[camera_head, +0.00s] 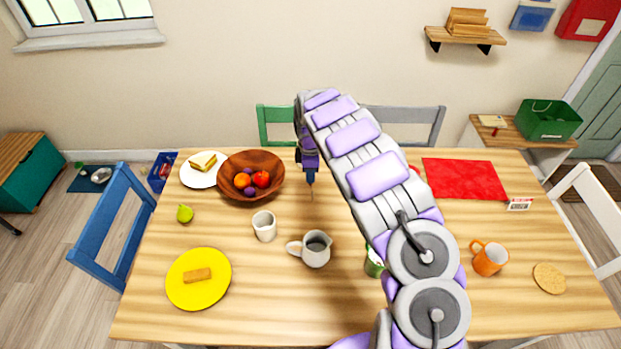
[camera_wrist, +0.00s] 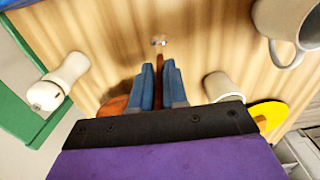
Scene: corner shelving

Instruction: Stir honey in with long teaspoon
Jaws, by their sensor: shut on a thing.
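My gripper (camera_head: 310,178) hangs over the far middle of the table, to the right of the fruit bowl. In the wrist view its blue fingers (camera_wrist: 159,84) are shut on a thin teaspoon (camera_wrist: 159,68). The spoon points down, with a small shiny end toward the tabletop; whether it touches the wood is unclear. A white cup (camera_head: 264,226) stands to the front left of the gripper and also shows in the wrist view (camera_wrist: 217,85). A grey jug (camera_head: 315,250) stands nearer the front. An orange mug (camera_head: 489,258) is at the right. I cannot make out honey.
A wooden fruit bowl (camera_head: 250,190) and a sandwich plate (camera_head: 199,178) are at the back left. A yellow plate (camera_head: 200,290) is at the front left. A white bottle (camera_wrist: 62,82) stands near the gripper. My arm hides a green container (camera_head: 374,263) partly.

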